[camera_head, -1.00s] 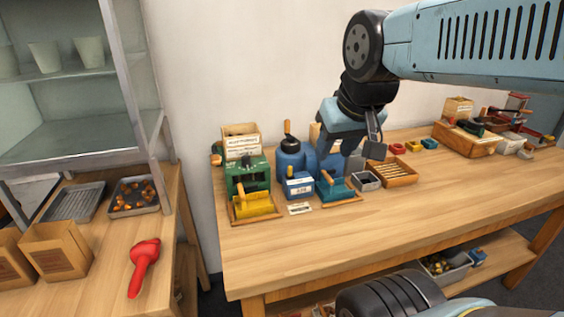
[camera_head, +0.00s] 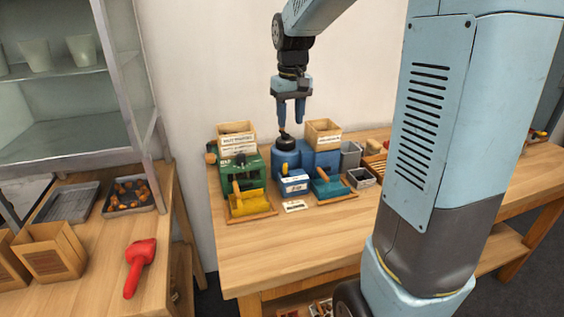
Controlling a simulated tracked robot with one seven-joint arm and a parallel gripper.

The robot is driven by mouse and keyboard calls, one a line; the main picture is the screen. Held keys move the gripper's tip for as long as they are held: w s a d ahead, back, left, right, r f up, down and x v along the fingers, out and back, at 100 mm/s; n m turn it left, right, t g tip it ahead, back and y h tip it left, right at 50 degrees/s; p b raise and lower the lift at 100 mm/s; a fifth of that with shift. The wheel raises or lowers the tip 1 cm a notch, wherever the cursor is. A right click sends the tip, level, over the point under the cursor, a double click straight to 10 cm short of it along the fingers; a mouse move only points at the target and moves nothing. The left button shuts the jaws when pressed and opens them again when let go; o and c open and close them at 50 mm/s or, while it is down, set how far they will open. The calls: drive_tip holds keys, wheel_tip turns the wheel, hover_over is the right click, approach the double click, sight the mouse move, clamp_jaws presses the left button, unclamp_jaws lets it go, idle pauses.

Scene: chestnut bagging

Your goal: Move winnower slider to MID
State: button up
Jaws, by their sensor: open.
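The blue machine (camera_head: 316,160), which I take to be the winnower, stands on the workbench near the wall. It has a rounded drum with a black top (camera_head: 287,144), a wooden hopper box (camera_head: 323,132) and a teal scoop-like tray (camera_head: 329,186) in front. I cannot make out its slider or the slider's position. My gripper (camera_head: 291,121) points down above the black top, with its two fingers apart and nothing seen between them. A short upright handle on the black top shows just below the fingers; I cannot tell whether they touch it.
A green machine (camera_head: 240,173) with a yellow tray (camera_head: 250,204) stands to the left. A white-and-blue box (camera_head: 294,182) and a small label card (camera_head: 295,206) sit in front. A red tool (camera_head: 138,265) lies on the left table. The bench front is clear.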

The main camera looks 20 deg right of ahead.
drive_tip(key=w+f, duration=0.3)
drive_tip(key=w, duration=0.1)
drive_tip(key=g, duration=0.1)
approach(285, 162)
drive_tip(key=s+f, duration=0.1)
drive_tip(key=f, duration=0.1)
drive_tip(key=s+f, duration=0.1)
drive_tip(key=f, duration=0.2)
drive_tip(key=s+f, duration=0.1)
drive_tip(key=f, duration=0.2)
drive_tip(key=shift+a, duration=0.4)
clamp_jaws()
